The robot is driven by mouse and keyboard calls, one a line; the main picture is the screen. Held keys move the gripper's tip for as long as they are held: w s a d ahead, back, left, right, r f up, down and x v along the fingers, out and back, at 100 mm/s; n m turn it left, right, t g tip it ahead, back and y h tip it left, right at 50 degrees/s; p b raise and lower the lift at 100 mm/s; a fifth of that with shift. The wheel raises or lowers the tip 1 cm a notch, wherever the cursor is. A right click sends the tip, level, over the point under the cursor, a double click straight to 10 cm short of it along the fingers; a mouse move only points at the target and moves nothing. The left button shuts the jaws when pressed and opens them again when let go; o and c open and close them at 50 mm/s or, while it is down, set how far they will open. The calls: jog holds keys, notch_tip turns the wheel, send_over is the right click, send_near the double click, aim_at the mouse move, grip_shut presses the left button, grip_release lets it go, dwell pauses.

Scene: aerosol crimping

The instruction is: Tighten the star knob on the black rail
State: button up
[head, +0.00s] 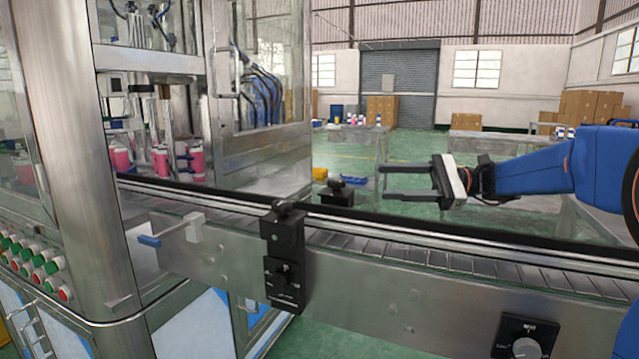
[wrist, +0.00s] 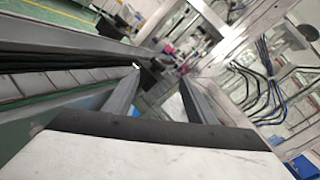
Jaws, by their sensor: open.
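A black knob (head: 336,183) sits on a dark block at the far side of the black rail (head: 430,228); its star shape is too small to make out. A second black knob (head: 287,206) tops the bracket on the near side. My gripper (head: 383,182) is open and empty, its two dark fingers pointing left. Its tips are a short way right of the far knob and look apart from it; the depth between them is unclear. In the wrist view a dark block (wrist: 150,73) shows between and beyond the fingertips, its knob not distinct.
The conveyor (head: 400,254) runs along the rail on the near side. A black sensor box (head: 284,262) is fixed to its front. The steel-framed machine with pink cans (head: 193,163) stands at left.

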aim_at(337, 186)
jog(key=a+m+g, duration=0.1)
jog(key=a+m, duration=0.5)
jog(key=a, duration=1.1)
jog(key=shift+s+f, duration=0.15)
jog(key=shift+s, duration=0.3)
jog(key=c, duration=1)
